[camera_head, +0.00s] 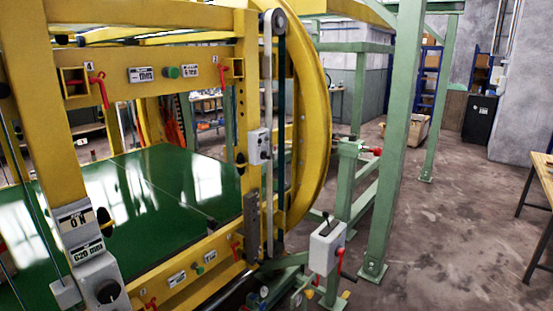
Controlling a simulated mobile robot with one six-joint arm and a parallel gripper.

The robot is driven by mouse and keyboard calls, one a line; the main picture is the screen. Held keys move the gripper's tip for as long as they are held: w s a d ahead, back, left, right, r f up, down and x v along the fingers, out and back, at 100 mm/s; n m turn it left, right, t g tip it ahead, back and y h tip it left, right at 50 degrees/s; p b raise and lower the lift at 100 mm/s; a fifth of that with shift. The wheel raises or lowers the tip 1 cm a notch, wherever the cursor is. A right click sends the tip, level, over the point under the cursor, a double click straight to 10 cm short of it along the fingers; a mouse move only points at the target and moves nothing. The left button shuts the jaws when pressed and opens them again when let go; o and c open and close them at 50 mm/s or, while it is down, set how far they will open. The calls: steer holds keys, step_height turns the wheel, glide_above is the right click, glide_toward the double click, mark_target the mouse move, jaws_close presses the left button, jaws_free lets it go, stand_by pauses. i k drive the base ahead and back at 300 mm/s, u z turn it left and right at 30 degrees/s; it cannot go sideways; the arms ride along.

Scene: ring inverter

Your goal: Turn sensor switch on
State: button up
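No label in view marks a sensor switch. A small grey box (260,146) with small controls is fixed to the yellow upright beside the big ring. A larger pale grey box (326,248) with a black lever on top and a red handle at its side stands on the green frame at lower centre right. A grey control box (100,284) with a dark round knob sits at lower left, under displays that read about 0 N (78,219) and 620 mm (87,252). I cannot tell the state of any switch. My gripper is not in view.
The yellow ring inverter (310,110) with its green bed (150,185) fills the left and middle. A green post (400,140) stands right of it. Bare concrete floor (450,215) lies open to the right, with a wooden table (543,170) at the right edge.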

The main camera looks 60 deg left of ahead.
mark_target(264, 154)
steer(key=u, duration=0.9)
steer(key=i, duration=0.1)
steer(key=z, duration=0.85)
steer(key=k, duration=0.15)
steer(key=u, duration=3.15)
steer(key=i, duration=1)
